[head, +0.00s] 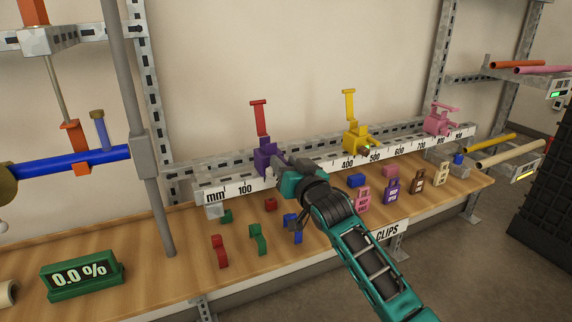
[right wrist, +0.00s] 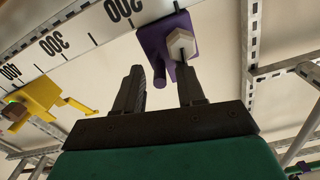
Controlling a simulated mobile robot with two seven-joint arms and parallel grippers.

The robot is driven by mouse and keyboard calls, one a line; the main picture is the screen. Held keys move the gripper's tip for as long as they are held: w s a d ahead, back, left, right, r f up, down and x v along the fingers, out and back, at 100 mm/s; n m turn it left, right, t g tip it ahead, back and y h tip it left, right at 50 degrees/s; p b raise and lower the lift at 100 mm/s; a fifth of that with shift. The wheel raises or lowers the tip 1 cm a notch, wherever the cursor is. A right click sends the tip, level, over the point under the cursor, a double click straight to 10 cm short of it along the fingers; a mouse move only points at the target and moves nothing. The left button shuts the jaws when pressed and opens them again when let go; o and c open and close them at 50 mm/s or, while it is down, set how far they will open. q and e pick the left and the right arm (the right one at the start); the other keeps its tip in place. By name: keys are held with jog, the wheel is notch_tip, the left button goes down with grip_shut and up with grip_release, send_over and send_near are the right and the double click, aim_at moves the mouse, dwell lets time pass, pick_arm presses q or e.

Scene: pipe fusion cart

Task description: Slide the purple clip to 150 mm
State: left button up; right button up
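The purple clip (head: 264,160) with an upright red lever (head: 260,118) sits on the ruled rail (head: 313,164), a little right of the 100 mark. In the right wrist view the purple clip (right wrist: 172,38) is beyond the 200 label, on the side away from 300, with a pale-ended knob (right wrist: 180,45) toward me. My right gripper (head: 281,166) is close at the clip's right side in the head view. In the right wrist view its fingers (right wrist: 160,75) are apart; one finger overlaps the knob, and I cannot tell whether they touch. My left gripper is not in view.
A yellow clip (head: 356,137) and a pink clip (head: 438,124) sit further right on the rail. Small coloured clips and tags lie on the wooden bench (head: 190,246) below. A grey post (head: 150,150) stands left of the rail. The rail between purple and yellow clips looks clear.

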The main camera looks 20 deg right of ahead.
pick_arm(q)
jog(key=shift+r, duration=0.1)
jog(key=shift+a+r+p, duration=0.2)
jog(key=shift+p, duration=0.35)
pick_arm(e)
jog(key=s, duration=1.3)
jog(key=shift+d, duration=0.2)
pick_arm(q)
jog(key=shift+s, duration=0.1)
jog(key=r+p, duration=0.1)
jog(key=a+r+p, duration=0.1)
jog(key=p, duration=0.1)
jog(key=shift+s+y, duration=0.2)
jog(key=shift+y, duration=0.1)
pick_arm(e)
jog(key=s+a+f+n+g, duration=0.2)
jog(key=s+a+f+g, duration=0.1)
jog(key=s+f, duration=0.7)
jog(key=s+a+f+n+g+y, duration=0.1)
jog(key=s+a+f+g, duration=0.3)
jog(key=s+f, duration=0.6)
notch_tip(320, 180, down, 4)
jog(key=shift+a+r+n, duration=0.15)
jog(key=shift+a+n, duration=0.45)
jog(key=shift+n, duration=0.1)
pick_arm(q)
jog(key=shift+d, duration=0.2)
pick_arm(e)
jog(key=shift+w, duration=0.1)
